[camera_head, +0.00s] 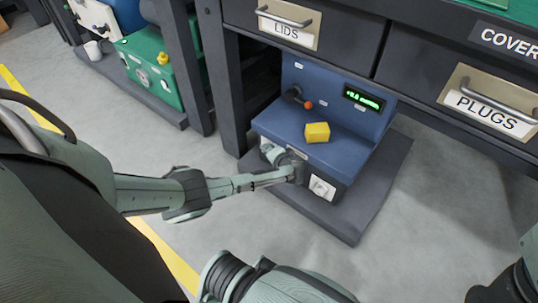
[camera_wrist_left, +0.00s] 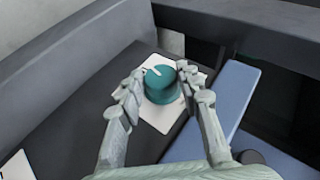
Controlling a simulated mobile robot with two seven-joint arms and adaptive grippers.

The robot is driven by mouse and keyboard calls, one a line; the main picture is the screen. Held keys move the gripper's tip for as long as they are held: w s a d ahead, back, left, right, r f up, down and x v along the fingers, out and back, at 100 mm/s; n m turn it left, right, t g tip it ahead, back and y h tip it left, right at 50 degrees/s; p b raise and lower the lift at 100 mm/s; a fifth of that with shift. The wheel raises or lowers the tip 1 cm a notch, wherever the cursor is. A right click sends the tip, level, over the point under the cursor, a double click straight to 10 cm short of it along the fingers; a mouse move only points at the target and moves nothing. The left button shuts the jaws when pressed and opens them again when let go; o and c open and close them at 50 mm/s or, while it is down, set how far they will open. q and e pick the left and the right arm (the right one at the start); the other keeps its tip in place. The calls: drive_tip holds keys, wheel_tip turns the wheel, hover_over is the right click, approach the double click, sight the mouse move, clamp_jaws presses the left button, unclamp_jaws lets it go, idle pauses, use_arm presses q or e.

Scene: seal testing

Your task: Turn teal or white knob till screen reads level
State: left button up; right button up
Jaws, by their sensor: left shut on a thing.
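The blue test device has a small dark screen (camera_head: 363,98) with green characters, a plus sign first; the rest is too small to read surely. The teal knob (camera_wrist_left: 160,84) with a white pointer line sits on a white plate in the left wrist view. My left gripper (camera_wrist_left: 157,88) is shut on it, one finger on each side. In the head view my left gripper (camera_head: 284,162) is at the device's front face and hides most of that knob. The white knob (camera_head: 321,188) sits on a white plate to the right, untouched. My right gripper is out of view.
A yellow block (camera_head: 317,132) and a lever with an orange ball (camera_head: 308,104) are on the device. The device stands on a dark base (camera_head: 358,215) below the bench drawers. A green machine (camera_head: 152,65) stands at the upper left. Grey floor is clear in front.

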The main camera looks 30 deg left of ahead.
use_arm(q)
drive_tip(key=shift+s+f, duration=0.1)
idle(0.4)
drive_tip(key=o, duration=1.2)
drive_tip(key=shift+c, duration=0.2)
drive_tip(key=v, duration=1.2)
drive_tip(key=shift+d+f, duration=0.15)
